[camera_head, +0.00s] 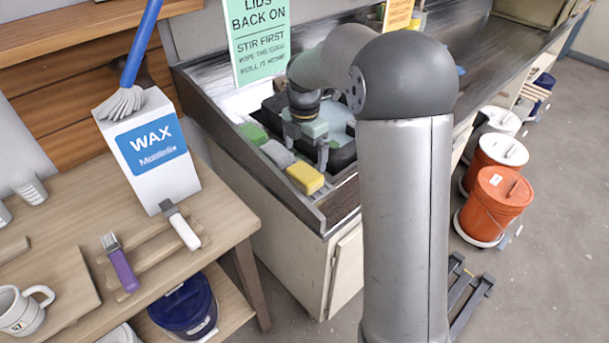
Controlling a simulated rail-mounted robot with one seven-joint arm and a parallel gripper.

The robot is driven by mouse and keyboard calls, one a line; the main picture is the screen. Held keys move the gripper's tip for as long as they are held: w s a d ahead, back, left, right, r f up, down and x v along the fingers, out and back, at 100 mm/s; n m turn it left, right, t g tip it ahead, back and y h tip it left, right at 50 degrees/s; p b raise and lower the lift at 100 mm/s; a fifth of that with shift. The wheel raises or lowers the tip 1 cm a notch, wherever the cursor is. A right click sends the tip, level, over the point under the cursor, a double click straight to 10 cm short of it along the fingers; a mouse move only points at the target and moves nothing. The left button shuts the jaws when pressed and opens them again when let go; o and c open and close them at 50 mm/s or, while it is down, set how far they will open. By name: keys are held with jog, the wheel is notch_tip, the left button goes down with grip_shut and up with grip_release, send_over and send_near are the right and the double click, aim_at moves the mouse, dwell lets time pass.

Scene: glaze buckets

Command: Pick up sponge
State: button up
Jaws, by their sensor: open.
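My gripper (308,146) points down into the counter's sink area, with its fingers apart. A yellow sponge (305,178) lies on the near ledge of the sink, just below the gripper in the picture. A grey sponge-like block (276,154) and a green sponge (253,133) lie in a row to its upper left. My arm hides the right part of the sink.
A wooden table (225,222) at left holds a white WAX box (155,150), brushes and a mug (22,309). A green sign (258,38) stands behind the sink. Orange and white lidded buckets (492,205) stand on the floor at right.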

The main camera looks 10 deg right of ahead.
aim_at(305, 172)
jog(key=f, duration=0.2)
jog(key=f+p, duration=0.1)
jog(key=f, duration=0.4)
jog(key=shift+s+a+f+p, duration=0.1)
jog(key=shift+s+f+p, duration=0.05)
jog(key=shift+s+p, duration=0.25)
jog(key=shift+c, duration=0.3)
jog(key=c, duration=0.8)
